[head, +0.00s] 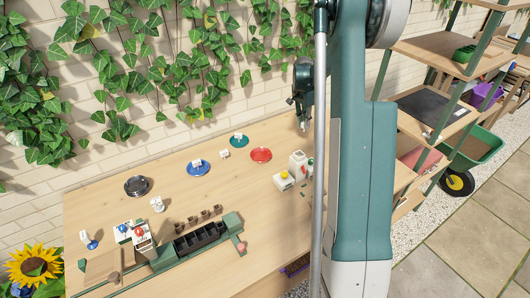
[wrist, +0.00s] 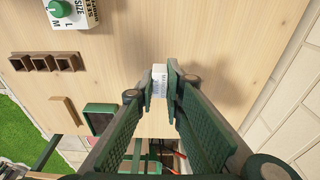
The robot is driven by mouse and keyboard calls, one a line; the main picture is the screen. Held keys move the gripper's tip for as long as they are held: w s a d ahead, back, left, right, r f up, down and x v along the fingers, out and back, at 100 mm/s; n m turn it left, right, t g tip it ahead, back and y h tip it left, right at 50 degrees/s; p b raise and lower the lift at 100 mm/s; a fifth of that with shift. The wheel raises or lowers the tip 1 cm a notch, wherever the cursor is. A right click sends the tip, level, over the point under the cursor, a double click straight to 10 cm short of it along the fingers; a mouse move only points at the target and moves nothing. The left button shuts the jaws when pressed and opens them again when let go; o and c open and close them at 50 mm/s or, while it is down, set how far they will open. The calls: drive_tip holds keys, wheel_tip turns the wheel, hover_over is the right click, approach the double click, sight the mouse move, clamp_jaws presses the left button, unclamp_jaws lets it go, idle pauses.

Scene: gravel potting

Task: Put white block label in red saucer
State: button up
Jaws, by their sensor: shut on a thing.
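In the wrist view, my gripper (wrist: 159,88) is shut on a small white block label (wrist: 159,74) with printing on one face. It holds the block between its fingertips over bare wood; the height is unclear. In the head view, my gripper (head: 302,118) is at the back right of the table, partly behind my arm, and the held block cannot be made out there. The red saucer (head: 261,155) lies on the table left of and below my gripper in the picture, and looks empty. It is not in the wrist view.
The dark saucer (head: 137,186) looks empty. A loose white block (head: 224,154) stands near the red saucer. White devices (head: 297,168) stand at its right. A black tray (head: 200,238) is in front.

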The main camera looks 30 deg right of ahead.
drive_tip(key=w+a, duration=0.2)
drive_tip(key=a, duration=0.9)
drive_tip(key=w+a, duration=0.2)
drive_tip(key=a, duration=0.9)
drive_tip(key=shift+a+r, duration=0.35)
drive_tip(key=shift+f, duration=0.15)
approach(263, 156)
drive_tip(key=shift+d+f, duration=0.15)
drive_tip(key=shift+f+b, duration=0.3)
drive_tip(key=shift+f, duration=1.55)
drive_tip(key=shift+f, duration=0.2)
drive_tip(key=o, duration=0.7)
